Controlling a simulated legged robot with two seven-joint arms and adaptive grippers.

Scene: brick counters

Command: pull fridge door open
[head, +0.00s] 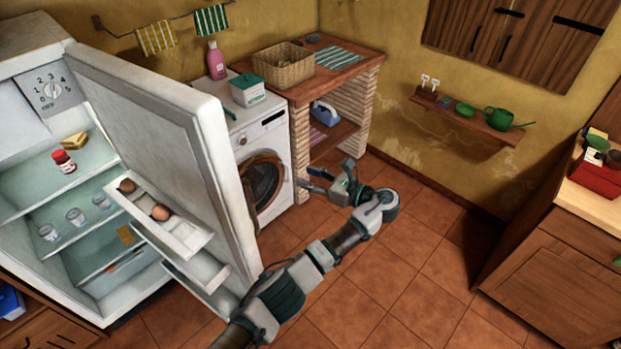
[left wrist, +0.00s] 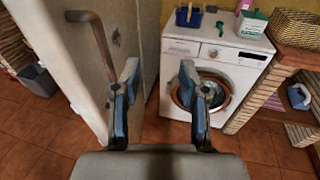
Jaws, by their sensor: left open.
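The white fridge (head: 20,135) stands at the left of the head view. Its door (head: 150,110) is swung wide open, showing the shelves inside and the door racks. In the left wrist view the outer face of the door (left wrist: 60,60) is on the left, with a long bar handle (left wrist: 102,50). My left gripper (head: 320,180) is beyond the door's outer side, over the floor. In the wrist view the left gripper (left wrist: 160,78) has its fingers apart with nothing between them. The handle is to the left of the fingers. My right gripper is not in view.
A washing machine (head: 275,135) stands beyond the door, next to a brick counter (head: 300,130) with a wicker basket (head: 283,65). Eggs (head: 160,212) sit in a door rack. A wooden cabinet (head: 560,265) is at the right. The tiled floor (head: 400,280) between is clear.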

